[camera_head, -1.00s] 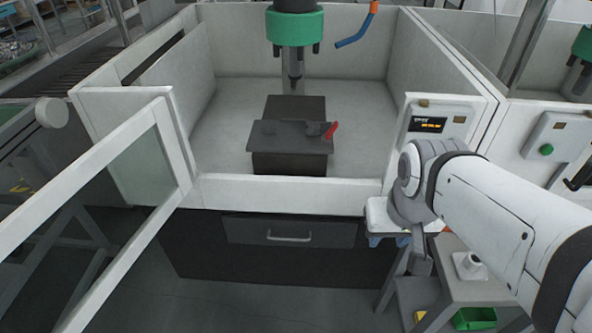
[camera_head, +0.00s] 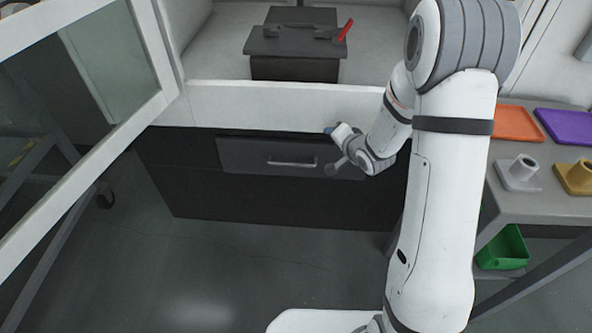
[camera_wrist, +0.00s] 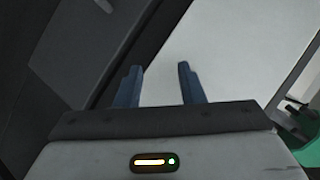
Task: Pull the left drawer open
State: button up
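The drawer (camera_head: 245,155) is a dark grey front in the black cabinet below the white machine, and it looks shut. Its silver bar handle (camera_head: 292,163) runs level across the middle. In the head view my gripper (camera_head: 328,131) is up and to the right of the handle, near the white ledge and apart from the handle. In the wrist view my gripper (camera_wrist: 160,70) has its two blue fingers apart with nothing between them. A light grey bar, probably the handle (camera_wrist: 105,5), shows at the top left of the wrist view.
A bench on the right holds an orange tray (camera_head: 518,123), a purple tray (camera_head: 567,126) and small holders (camera_head: 518,175). A green bin (camera_head: 503,248) sits below. An open glazed door (camera_head: 95,140) stands at left. The floor before the cabinet is clear.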

aim_at(294, 165)
jog(key=s+a+f+m+y+b, duration=0.1)
jog(key=a+f+m+y+b, duration=0.15)
jog(key=f, duration=0.55)
jog(key=s+a+f+m+y+b, duration=0.1)
jog(key=a+f+y+b, duration=0.3)
jog(key=f, duration=0.3)
jog(key=shift+t, duration=0.4)
jog(key=b+x, duration=0.1)
jog(key=x, duration=0.7)
jog(key=shift+w+d+f, duration=0.1)
jog(key=shift+w+d, duration=0.05)
grip_shut()
